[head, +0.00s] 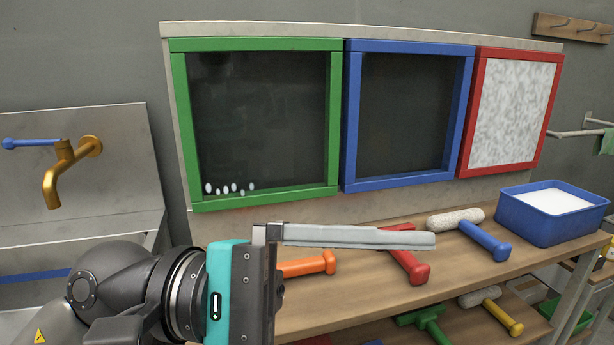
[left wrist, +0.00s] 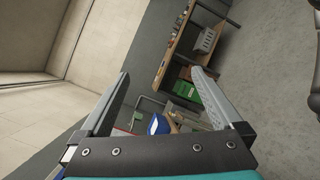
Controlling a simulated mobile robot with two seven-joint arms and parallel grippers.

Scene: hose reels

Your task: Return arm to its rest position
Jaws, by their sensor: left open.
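My left arm comes in from the bottom left of the head view, with a teal and dark grey wrist. Its left gripper (head: 432,240) reaches to the right with long pale grey fingers, seen edge-on in front of the bench. In the left wrist view the two fingers of the left gripper (left wrist: 160,73) stand wide apart with nothing between them. The fingers overlap the bench tools in the picture; whether they touch any cannot be told from here. My right gripper is not in view.
A wooden bench (head: 375,288) holds orange (head: 308,264), red (head: 410,268) and blue (head: 484,240) handled tools and a blue tub (head: 552,212). Green, blue and red framed panels hang behind. A brass tap (head: 62,170) is left. Green and yellow tools lie on the lower shelf.

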